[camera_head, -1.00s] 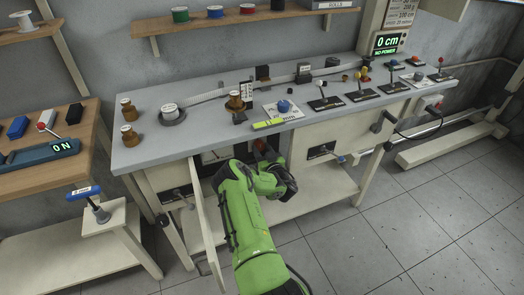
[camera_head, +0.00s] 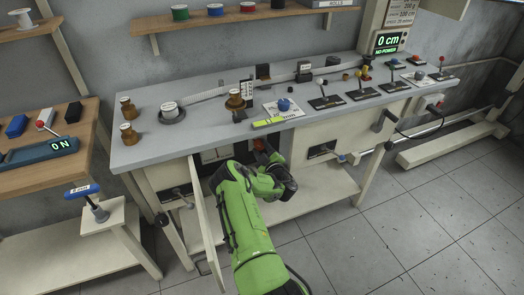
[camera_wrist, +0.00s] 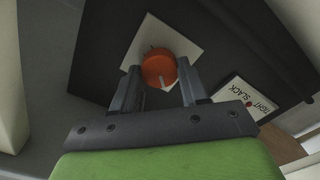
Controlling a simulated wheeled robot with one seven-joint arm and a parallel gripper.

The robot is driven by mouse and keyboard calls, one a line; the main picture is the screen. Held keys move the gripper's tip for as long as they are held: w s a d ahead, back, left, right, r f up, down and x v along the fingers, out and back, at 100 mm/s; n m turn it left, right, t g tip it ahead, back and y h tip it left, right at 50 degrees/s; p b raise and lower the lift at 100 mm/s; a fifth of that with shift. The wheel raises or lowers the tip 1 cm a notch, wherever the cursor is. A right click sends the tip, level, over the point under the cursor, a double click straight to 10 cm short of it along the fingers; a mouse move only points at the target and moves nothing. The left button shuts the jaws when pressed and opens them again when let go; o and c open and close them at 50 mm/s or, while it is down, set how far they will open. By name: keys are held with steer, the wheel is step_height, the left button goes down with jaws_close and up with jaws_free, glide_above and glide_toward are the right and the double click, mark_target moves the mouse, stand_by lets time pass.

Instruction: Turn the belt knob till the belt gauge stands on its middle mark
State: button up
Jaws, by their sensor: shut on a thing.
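The belt knob (camera_wrist: 158,70) is round and orange-red with a pale pointer line, in front of a white square plate (camera_wrist: 150,38) in the wrist view. My gripper (camera_wrist: 160,75) is shut on the knob, one finger on each side. The belt gauge (camera_wrist: 246,104) is a white plate to the right, lettered TIGHT and SLACK, with a red dot between the words. Its exact reading is too small to tell. In the head view the knob (camera_head: 260,145) shows small and reddish inside the open cabinet under the bench, with my arm in front.
The cabinet door (camera_head: 205,225) hangs open left of my arm. The bench top (camera_head: 180,140) with spools and levers is just above. A drawer front (camera_head: 322,150) is to the right. A display (camera_head: 387,42) reads 0 cm, NO POWER.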

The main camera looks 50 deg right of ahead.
steer(key=shift+f+n, duration=0.1)
steer(key=shift+n, duration=1)
steer(key=shift+b, duration=0.3)
steer(key=o, duration=1.1)
steer(key=shift+c, duration=0.2)
steer(key=p+v, duration=1.5)
steer(key=p, duration=0.2)
steer(key=shift+s+a+p, duration=0.15)
steer(key=shift+s+p, duration=0.2)
steer(key=shift+p, duration=0.05)
